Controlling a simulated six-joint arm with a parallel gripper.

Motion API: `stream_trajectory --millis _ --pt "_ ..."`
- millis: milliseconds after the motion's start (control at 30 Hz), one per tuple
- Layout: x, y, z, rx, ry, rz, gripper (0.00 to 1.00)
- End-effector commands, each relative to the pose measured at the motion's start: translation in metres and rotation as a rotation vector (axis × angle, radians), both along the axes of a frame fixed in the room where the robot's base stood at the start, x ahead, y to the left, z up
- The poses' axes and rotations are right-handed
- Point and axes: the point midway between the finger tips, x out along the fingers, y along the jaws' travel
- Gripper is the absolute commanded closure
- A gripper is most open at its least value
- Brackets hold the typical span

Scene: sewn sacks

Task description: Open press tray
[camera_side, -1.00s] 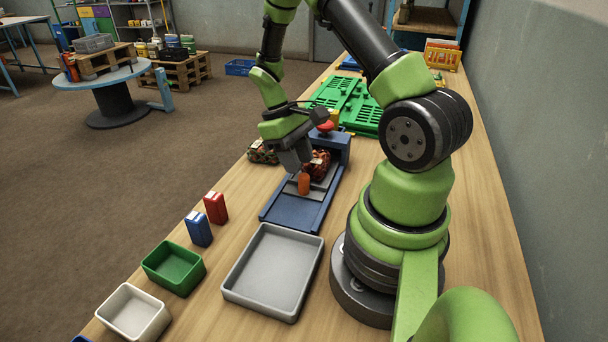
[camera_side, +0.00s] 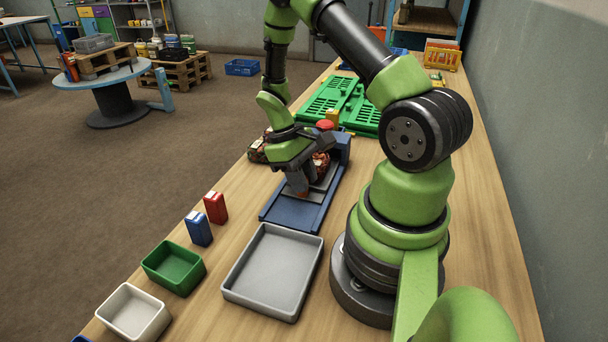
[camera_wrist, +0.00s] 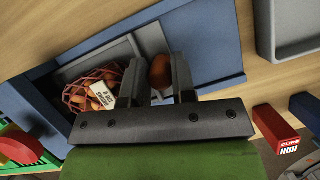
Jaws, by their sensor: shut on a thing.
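The blue press (camera_side: 325,205) stands on the bench, its low front bed toward the grey bin and its taller housing at the far end. Its grey tray (camera_wrist: 150,38) holds a red net sack (camera_wrist: 90,82) of orange pieces with a white label. The sack also shows in the side view (camera_side: 321,165), partly behind my gripper. The tray's orange-brown handle (camera_wrist: 160,72) is upright between my fingers. My gripper (camera_side: 301,187) points down over the bed, shut on the handle, which it mostly hides in the side view.
An empty grey bin (camera_side: 231,290) lies before the press. A red box (camera_side: 216,208) and a blue box (camera_side: 198,229) stand left of it. Another net sack (camera_side: 258,150) lies beside the press. A red button (camera_side: 325,125) tops the housing. The press's front bed is clear.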

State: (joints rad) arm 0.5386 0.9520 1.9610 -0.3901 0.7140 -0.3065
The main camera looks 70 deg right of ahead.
Motion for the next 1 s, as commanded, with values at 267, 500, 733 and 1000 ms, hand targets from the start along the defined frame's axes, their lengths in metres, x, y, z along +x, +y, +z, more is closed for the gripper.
stream_trajectory --millis 267,500,733,1000 --pt "0.001 0.05 0.0 0.0 -0.003 0.006 1.0" --pt "0.001 0.055 0.001 -0.002 -0.004 0.0 1.0" --pt "0.001 0.055 0.001 -0.002 -0.004 0.0 0.64" --pt "0.002 0.055 0.003 -0.002 -0.003 0.0 0.64"
